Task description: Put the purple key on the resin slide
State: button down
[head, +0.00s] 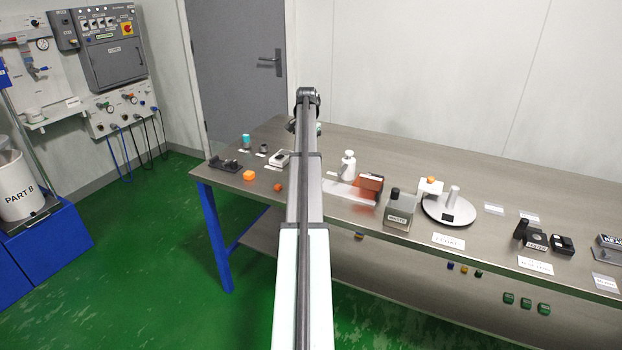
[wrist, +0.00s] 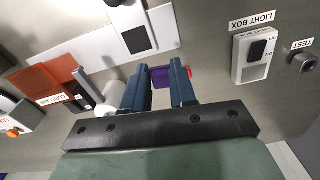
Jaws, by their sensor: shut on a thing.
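My gripper (wrist: 160,82) has its blue fingers closed around a small purple key (wrist: 160,76) in the wrist view. Part of the key shows between the fingertips, and a purple-red bit sticks out beyond the right finger. The fingers hide the rest. A pale plate with a dark square (wrist: 136,40) lies just beyond the fingertips, apparently on the bench; it may be the resin slide, but no label on it is readable. In the head view a pale, clear plate (head: 343,192) lies left of the orange cure lamp. My arm hides the gripper and key there.
The orange cure lamp (wrist: 50,82) stands left in the wrist view, with a white bottle (wrist: 100,108) near the left finger. The light box (wrist: 254,55) is at right, beside a test button (wrist: 303,62).

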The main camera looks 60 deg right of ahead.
jog(key=s+a, duration=0.1)
jog(key=s, duration=0.3)
jog(key=shift+n, duration=0.6)
jog(key=f, duration=0.6)
jog(key=a+f, duration=0.1)
jog(key=f, duration=0.2)
jog(key=shift+w+f, duration=0.1)
jog(key=shift+f, duration=0.1)
jog(key=shift+f, duration=0.15)
jog(key=c, duration=0.9)
grip_release()
notch_tip(320, 180, up, 12)
jog(key=shift+r, duration=0.2)
